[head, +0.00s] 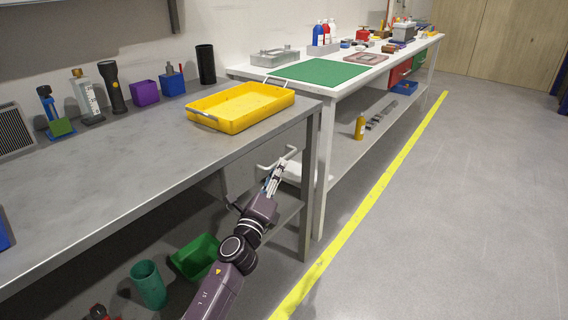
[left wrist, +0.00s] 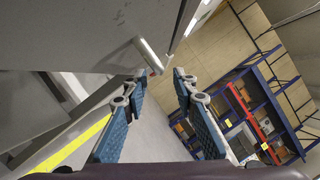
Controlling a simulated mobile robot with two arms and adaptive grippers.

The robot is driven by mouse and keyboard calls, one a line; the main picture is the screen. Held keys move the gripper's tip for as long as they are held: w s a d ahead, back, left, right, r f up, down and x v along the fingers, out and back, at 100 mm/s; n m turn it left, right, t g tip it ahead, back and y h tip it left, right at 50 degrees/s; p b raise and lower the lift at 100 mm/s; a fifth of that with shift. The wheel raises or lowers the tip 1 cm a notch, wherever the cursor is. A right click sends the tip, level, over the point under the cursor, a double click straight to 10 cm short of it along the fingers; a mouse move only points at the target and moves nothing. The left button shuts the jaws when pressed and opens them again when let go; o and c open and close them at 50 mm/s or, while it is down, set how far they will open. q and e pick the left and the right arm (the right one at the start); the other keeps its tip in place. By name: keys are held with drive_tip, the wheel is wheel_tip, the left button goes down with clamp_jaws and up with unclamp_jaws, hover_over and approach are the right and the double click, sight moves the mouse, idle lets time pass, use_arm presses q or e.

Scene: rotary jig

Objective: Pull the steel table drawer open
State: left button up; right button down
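The steel table (head: 150,150) fills the left of the head view; its drawer front is mostly hidden under the top's edge. A pale bar handle (head: 279,159) sticks out below the table's edge near its right corner. My left gripper (head: 277,172) is at this handle, its fingers pointing up towards it. In the left wrist view the left gripper (left wrist: 160,76) is open, its two blue-padded fingers apart. The handle (left wrist: 149,54) shows just beyond and between the fingertips, with its end near them. I cannot tell whether they touch.
A yellow tray (head: 240,107) stands on the steel table near its right end. A table leg (head: 309,190) is close right of my left gripper. A green bin (head: 196,257) and a green cup (head: 148,284) are below. The floor right of the yellow line is clear.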

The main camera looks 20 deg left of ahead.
use_arm(q)
drive_tip(key=shift+b+x, duration=0.4)
drive_tip(key=shift+x, duration=2.15)
drive_tip(key=shift+f, duration=0.1)
drive_tip(key=shift+c, duration=0.4)
clamp_jaws()
